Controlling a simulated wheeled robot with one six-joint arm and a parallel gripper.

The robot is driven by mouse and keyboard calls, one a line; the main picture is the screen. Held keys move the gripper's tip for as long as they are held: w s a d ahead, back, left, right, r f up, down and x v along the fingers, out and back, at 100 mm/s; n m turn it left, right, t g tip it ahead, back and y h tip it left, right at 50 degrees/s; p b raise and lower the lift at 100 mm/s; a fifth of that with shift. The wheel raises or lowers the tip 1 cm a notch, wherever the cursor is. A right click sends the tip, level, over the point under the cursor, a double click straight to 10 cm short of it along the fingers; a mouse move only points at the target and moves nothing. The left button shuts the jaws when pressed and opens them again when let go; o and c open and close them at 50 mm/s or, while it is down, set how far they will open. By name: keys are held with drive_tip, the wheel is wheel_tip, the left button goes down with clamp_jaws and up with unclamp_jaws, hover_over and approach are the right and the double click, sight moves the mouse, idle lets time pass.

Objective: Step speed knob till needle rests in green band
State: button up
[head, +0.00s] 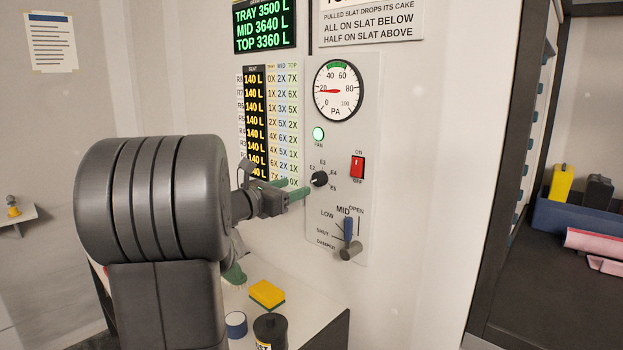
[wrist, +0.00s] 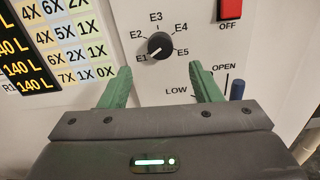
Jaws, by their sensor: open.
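The black speed knob (head: 320,179) is on the white panel, ringed by labels E1 to E5. In the wrist view the knob (wrist: 160,46) has its pale mark pointing lower left, toward E1. The round PA gauge (head: 338,90) is above it. Its red needle (head: 330,91) points left, near 20, outside the green band (head: 338,65) at the top around 40 to 60. My gripper (head: 297,187) is open, its green fingers close to the panel by the knob. In the wrist view the gripper (wrist: 160,68) has its fingertips apart, below and either side of the knob, with nothing between them.
A red ON/OFF switch (head: 357,168) is right of the knob. A blue damper lever (head: 348,229) is below right. A green fan lamp (head: 318,134) is lit. A yellow sponge (head: 267,294) and black canister (head: 270,331) stand on the bench below.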

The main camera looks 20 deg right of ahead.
sight(317, 180)
drive_tip(key=p+x, duration=0.1)
drive_tip(key=x, duration=0.7)
drive_tip(key=shift+d, duration=0.15)
drive_tip(key=c, duration=1)
